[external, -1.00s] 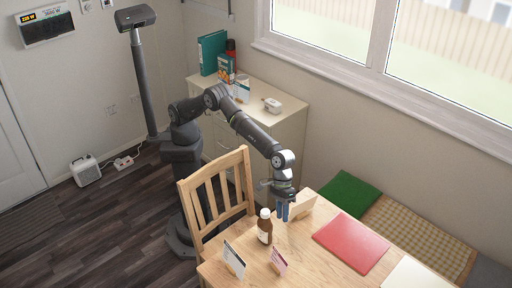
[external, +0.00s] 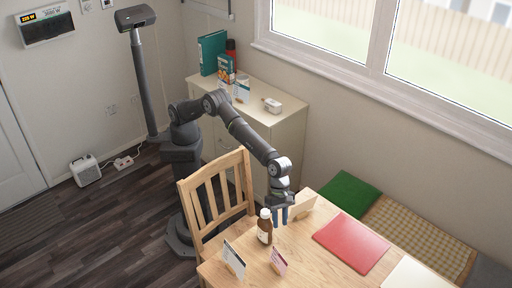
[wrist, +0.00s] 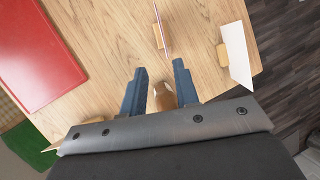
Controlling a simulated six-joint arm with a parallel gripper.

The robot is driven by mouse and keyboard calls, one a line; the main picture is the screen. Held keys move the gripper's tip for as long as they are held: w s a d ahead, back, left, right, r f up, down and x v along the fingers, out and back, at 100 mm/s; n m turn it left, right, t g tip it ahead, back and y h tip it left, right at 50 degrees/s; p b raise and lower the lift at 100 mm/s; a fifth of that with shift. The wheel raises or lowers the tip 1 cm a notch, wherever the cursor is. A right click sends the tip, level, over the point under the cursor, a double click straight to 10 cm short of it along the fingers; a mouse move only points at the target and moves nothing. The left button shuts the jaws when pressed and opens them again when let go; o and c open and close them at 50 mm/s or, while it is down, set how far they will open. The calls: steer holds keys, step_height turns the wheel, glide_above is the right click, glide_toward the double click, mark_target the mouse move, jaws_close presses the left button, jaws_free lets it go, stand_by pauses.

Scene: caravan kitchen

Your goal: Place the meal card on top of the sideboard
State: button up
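Two cards stand in small wooden holders on the table: a white card (external: 234,257) at the front left and a pink-and-white card (external: 279,261) to its right. I cannot tell which is the meal card. In the wrist view the white card (wrist: 237,54) is at the right and the other card (wrist: 160,28) is nearly edge-on at the top. My gripper (external: 281,214) hangs over the table's far end, behind both cards. Its blue fingers (wrist: 160,88) are apart and hold nothing. The cream sideboard (external: 286,122) stands behind the arm, against the wall.
A brown bottle (external: 265,228) with a white cap stands close to my gripper. Boxes, a binder and a white device (external: 272,105) occupy the sideboard.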

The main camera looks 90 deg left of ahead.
mark_target(278, 254)
steer(key=x, duration=1.5)
steer(key=shift+s+f, duration=0.3)
steer(key=shift+f, duration=0.1)
steer(key=shift+x, duration=0.85)
jaws_close()
